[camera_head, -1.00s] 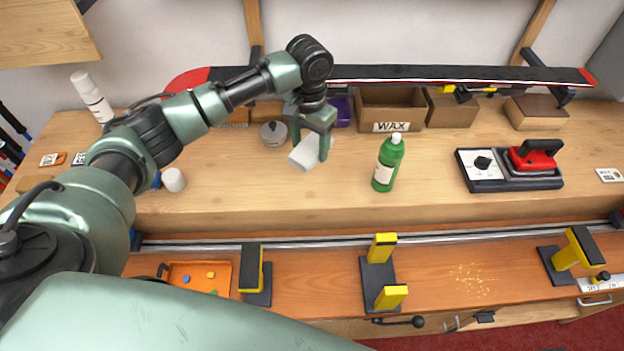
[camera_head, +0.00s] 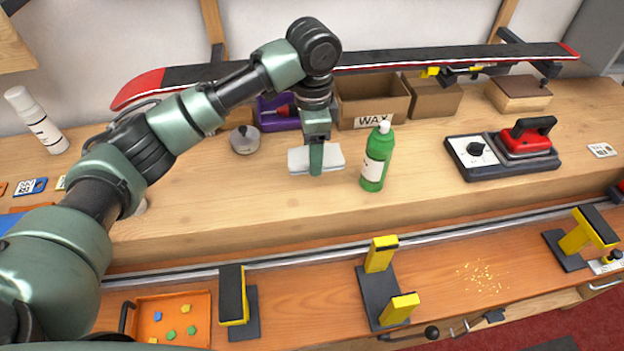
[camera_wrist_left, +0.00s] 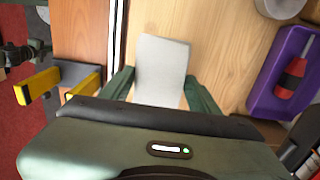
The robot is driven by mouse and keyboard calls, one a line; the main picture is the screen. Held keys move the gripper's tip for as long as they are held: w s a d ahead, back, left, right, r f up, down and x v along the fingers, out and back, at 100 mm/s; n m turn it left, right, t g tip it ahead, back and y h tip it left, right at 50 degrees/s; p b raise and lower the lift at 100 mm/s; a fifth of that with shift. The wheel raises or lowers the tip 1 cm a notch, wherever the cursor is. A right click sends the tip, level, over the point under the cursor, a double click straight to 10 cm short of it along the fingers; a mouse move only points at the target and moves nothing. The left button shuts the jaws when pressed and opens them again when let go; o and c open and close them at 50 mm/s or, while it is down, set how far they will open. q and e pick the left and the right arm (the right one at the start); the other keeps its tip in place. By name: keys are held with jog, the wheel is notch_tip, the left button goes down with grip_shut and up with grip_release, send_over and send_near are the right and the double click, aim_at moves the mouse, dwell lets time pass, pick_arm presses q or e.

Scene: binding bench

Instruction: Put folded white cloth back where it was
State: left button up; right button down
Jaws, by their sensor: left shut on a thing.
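The folded white cloth (camera_head: 300,160) is a flat pale block above the wooden bench, left of the green bottle (camera_head: 376,157). My left gripper (camera_head: 317,165) is shut on the cloth, one finger in front of it in the head view. In the left wrist view the cloth (camera_wrist_left: 161,68) lies between the two green fingers (camera_wrist_left: 158,90), with bare bench wood to its right. I cannot tell whether its underside touches the bench. My right gripper is in neither view.
Behind the cloth stand a WAX box (camera_head: 372,98), a purple case (camera_head: 279,112) and a grey round tin (camera_head: 244,139). A red iron on a dark base (camera_head: 505,156) is at right. Yellow-and-black clamps (camera_head: 380,285) and an orange tray (camera_head: 140,325) sit along the front. Bench in front of the cloth is clear.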

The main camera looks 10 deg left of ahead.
pick_arm(q)
jog(key=p, duration=0.1)
send_near(312, 191)
notch_tip(312, 191, down, 5)
jog(key=shift+f, duration=0.65)
jog(key=o, duration=1.2)
jog(key=shift+f, duration=0.15)
jog(key=shift+r, duration=0.4)
notch_tip(312, 191, up, 12)
jog(key=shift+d+f+b, duration=0.1)
jog(key=shift+f+b, duration=0.1)
jog(key=shift+b, duration=1)
